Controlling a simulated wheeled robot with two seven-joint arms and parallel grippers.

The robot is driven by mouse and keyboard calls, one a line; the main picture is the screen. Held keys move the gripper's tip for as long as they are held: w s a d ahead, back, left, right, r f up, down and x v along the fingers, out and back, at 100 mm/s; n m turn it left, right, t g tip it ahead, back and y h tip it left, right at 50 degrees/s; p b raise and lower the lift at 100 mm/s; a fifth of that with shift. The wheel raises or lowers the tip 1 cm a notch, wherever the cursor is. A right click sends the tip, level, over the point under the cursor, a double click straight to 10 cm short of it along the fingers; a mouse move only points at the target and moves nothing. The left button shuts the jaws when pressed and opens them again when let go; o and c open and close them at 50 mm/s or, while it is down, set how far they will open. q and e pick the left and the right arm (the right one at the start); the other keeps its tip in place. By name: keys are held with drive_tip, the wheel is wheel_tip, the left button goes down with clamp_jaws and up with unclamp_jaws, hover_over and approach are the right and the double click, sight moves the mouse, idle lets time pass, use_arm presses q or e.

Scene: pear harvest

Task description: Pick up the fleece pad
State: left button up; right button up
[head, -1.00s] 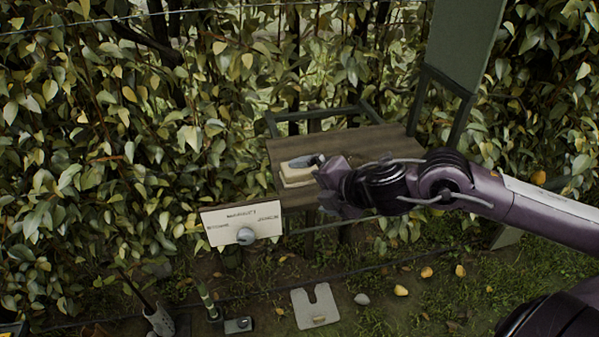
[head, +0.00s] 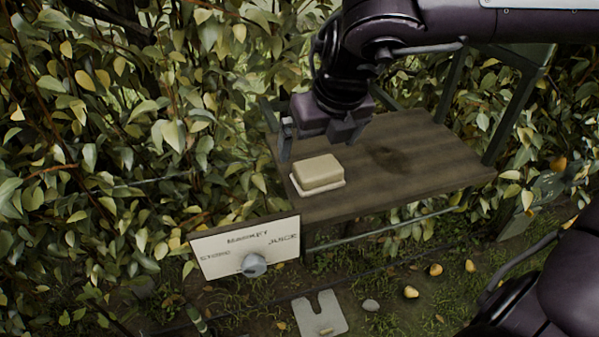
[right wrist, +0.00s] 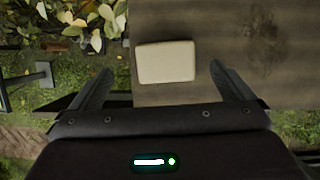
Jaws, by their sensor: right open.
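The fleece pad appears to be the cream block (head: 318,172) lying flat on a thin pale base (head: 318,190) at the left end of the wooden shelf. My right gripper (head: 316,153) is open above and just behind the block, with its fingers spread and nothing between them. In the right wrist view the block (right wrist: 166,62) lies beyond the two fingertips (right wrist: 160,75), across the gap between them. I cannot tell from the pictures how high the fingers are above it. My left gripper is not in view.
The wooden shelf (head: 420,158) is bare to the right of the block. A sign panel (head: 246,250) with a round grey knob (head: 254,265) is fixed at the shelf's front left. Leafy hedge (head: 150,130) stands close behind and left. A notched pale plate (head: 319,314) lies on the ground.

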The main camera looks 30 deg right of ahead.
sight(319, 166)
drive_tip(key=shift+f, duration=0.3)
drive_tip(key=shift+s+d+f, duration=0.1)
drive_tip(key=shift+s+f, duration=0.1)
drive_tip(key=f, duration=0.1)
drive_tip(key=f+p, duration=0.1)
drive_tip(key=shift+w+d+f, duration=0.1)
drive_tip(key=shift+d+f, duration=0.1)
drive_tip(key=shift+f, duration=0.1)
drive_tip(key=p+x, duration=0.1)
drive_tip(key=x, duration=0.1)
drive_tip(key=shift+w+d+f, duration=0.1)
drive_tip(key=shift+w+f, duration=0.35)
drive_tip(key=shift+f, duration=0.3)
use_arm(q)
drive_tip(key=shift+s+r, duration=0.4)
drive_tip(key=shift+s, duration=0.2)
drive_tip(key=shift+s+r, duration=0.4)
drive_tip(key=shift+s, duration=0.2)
use_arm(e)
drive_tip(key=c, duration=0.9)
